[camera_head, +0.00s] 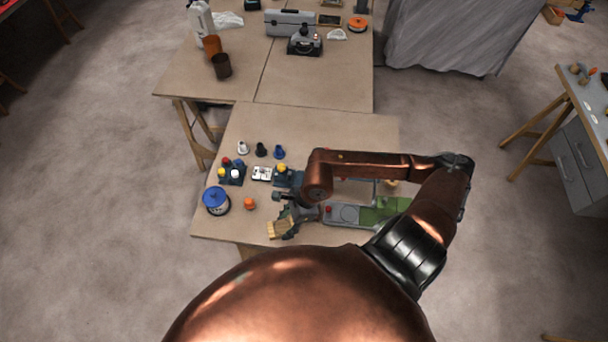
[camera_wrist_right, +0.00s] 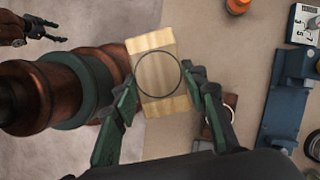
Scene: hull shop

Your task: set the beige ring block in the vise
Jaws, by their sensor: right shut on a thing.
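My right gripper (camera_head: 287,217) is shut on the beige ring block (camera_head: 280,229), at the near edge of the table in the head view. In the right wrist view the block (camera_wrist_right: 158,76) is a pale wooden piece with a dark ring outline on its face, between the two green-dark fingers. A blue metal fixture that looks like the vise (camera_head: 287,179) stands behind the gripper, partly hidden by my right arm. It also shows at the right of the wrist view (camera_wrist_right: 284,100). My left gripper (camera_wrist_right: 40,28) shows at the wrist view's upper left, its fingers apart and empty.
An orange part (camera_head: 249,203), a blue-lidded container (camera_head: 216,200) and a rack of coloured caps (camera_head: 232,173) stand left of the gripper. A white numbered block (camera_head: 262,173) is beside the blue fixture. A grey-green tray (camera_head: 345,215) lies right, partly behind my arm.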

